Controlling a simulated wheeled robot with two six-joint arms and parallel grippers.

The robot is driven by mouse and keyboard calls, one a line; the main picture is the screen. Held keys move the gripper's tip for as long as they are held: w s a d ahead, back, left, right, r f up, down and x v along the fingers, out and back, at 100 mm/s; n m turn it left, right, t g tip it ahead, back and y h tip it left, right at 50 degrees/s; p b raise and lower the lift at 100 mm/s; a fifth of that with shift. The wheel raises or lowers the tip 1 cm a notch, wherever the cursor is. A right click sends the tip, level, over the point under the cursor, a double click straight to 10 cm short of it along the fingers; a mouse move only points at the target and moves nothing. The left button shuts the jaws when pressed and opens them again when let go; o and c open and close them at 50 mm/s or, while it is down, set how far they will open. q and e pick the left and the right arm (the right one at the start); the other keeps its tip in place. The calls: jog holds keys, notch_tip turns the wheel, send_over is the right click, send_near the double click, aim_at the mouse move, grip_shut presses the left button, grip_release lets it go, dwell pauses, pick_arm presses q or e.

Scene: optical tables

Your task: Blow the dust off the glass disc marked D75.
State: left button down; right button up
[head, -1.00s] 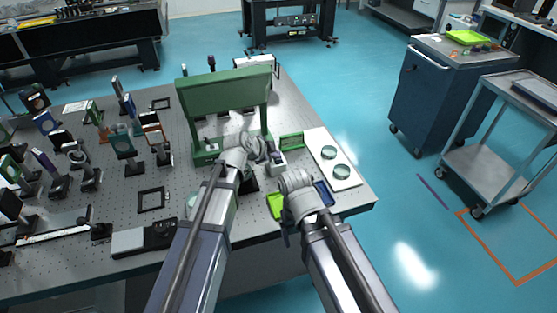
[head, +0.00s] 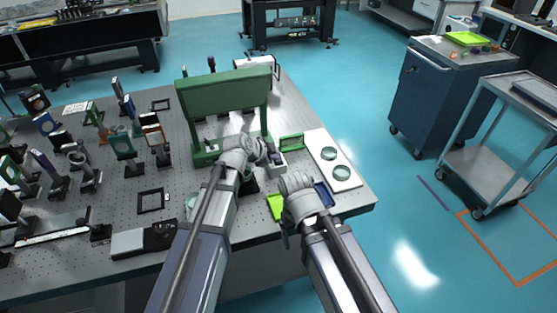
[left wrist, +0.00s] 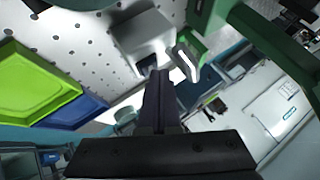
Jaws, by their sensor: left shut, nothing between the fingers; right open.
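Two round glass discs (head: 329,152) (head: 341,171) lie on a white mat (head: 318,137) at the table's right end. Their marks are too small to read, so I cannot tell which is D75. My left gripper (head: 273,156) is at a small white block (head: 278,170) left of the mat. In the left wrist view my left gripper (left wrist: 160,75) is shut and empty, its tips close to the white block (left wrist: 143,38); I cannot tell whether they touch. My right gripper (head: 291,184) is low near the front edge, open, with its fingers mostly hidden by its wrist.
A green frame (head: 222,97) stands behind my left gripper. A lime tray (head: 275,206) and a blue tray (head: 323,194) lie by the front edge; both trays show in the left wrist view (left wrist: 30,90) (left wrist: 75,112). Several optic mounts crowd the table's left half.

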aim_at(276, 162)
pick_arm(q)
jog(key=shift+r+p, duration=0.45)
jog(key=shift+r, duration=0.2)
notch_tip(276, 162, up, 5)
jog(key=p, duration=0.5)
dwell(0.6)
